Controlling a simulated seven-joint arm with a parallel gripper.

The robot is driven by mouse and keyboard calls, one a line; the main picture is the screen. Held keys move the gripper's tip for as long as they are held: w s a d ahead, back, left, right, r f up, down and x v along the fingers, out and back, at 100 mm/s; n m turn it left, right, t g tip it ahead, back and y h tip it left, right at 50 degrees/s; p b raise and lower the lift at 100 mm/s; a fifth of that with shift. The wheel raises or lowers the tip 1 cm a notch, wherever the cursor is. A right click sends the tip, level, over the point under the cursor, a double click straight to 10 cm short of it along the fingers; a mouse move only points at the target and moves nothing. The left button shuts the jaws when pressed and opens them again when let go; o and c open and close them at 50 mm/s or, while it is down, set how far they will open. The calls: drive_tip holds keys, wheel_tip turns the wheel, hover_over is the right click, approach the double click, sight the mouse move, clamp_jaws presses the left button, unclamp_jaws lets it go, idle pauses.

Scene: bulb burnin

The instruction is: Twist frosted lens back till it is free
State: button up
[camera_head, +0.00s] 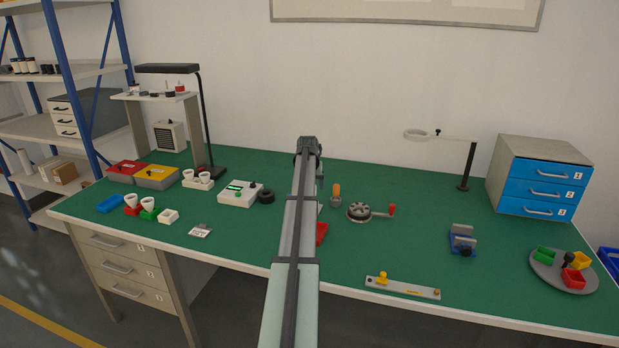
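My arm reaches from the bottom middle up to its wrist joint over the bench. My gripper is almost wholly behind this arm; only a sliver of grey shows along its right edge, and the fingers cannot be made out. I cannot pick out the frosted lens with certainty; it may be hidden behind my arm. Pale rounded bulb-like pieces (131,201) stand in small red and green holders at the left. Similar pale pieces (190,174) stand in a white holder farther back. A white box with a green display (240,192) lies left of my arm, beside a black ring (266,196).
A red object (321,233) is partly hidden by my arm. Right of it are an orange-topped piece (336,190), a round crank device (358,211), a blue vise (462,240) and a lamp (466,165). The green bench top (410,245) has free room around the crank.

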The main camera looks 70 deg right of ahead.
drive_tip(key=shift+x, duration=0.9)
drive_tip(key=c, duration=1.1)
